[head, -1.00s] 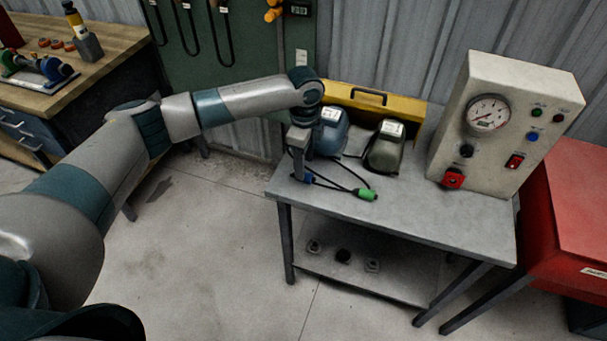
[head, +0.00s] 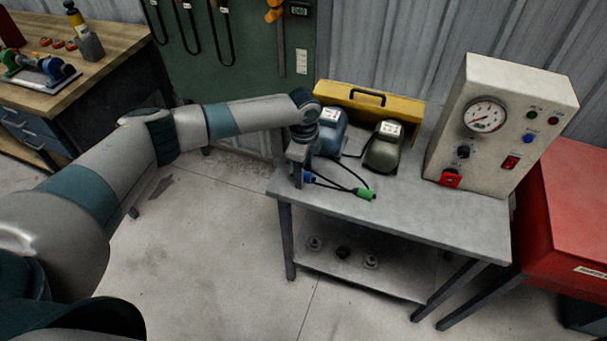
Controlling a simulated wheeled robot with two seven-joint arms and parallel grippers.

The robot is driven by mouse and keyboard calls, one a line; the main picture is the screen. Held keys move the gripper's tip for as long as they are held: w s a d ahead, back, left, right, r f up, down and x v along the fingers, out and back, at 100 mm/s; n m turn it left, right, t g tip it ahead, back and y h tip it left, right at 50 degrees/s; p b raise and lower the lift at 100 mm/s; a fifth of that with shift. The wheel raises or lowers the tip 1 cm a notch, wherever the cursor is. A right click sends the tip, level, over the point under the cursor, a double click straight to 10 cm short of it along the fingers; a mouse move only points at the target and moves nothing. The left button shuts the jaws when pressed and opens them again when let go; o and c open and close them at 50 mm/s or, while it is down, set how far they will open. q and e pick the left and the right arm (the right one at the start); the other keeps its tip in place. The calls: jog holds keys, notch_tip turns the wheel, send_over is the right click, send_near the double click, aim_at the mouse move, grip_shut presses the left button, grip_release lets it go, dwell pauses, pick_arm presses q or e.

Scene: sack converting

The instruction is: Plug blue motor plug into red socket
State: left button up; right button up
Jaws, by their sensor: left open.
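The blue plug (head: 309,178) lies on the grey table near its left edge, at the end of a black cable from the blue motor (head: 331,130). The red socket (head: 451,179) is low on the front of the cream control box (head: 497,120), at the table's right. My left gripper (head: 298,182) points down at the table's left edge, just left of the blue plug. It is open, and I cannot tell whether a finger touches the plug. Part of the blue motor is hidden behind my left wrist. My right gripper is not in view.
A green plug (head: 366,194) lies on the table (head: 420,218), cabled near an olive motor (head: 384,150). A dark socket (head: 463,152) sits above the red one. A yellow case (head: 345,98) stands behind the motors. A red cabinet (head: 572,205) stands right. The table's front right is clear.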

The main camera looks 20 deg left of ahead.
aim_at(305, 173)
pick_arm(q)
jog(key=shift+c, duration=0.6)
jog(key=c, duration=1)
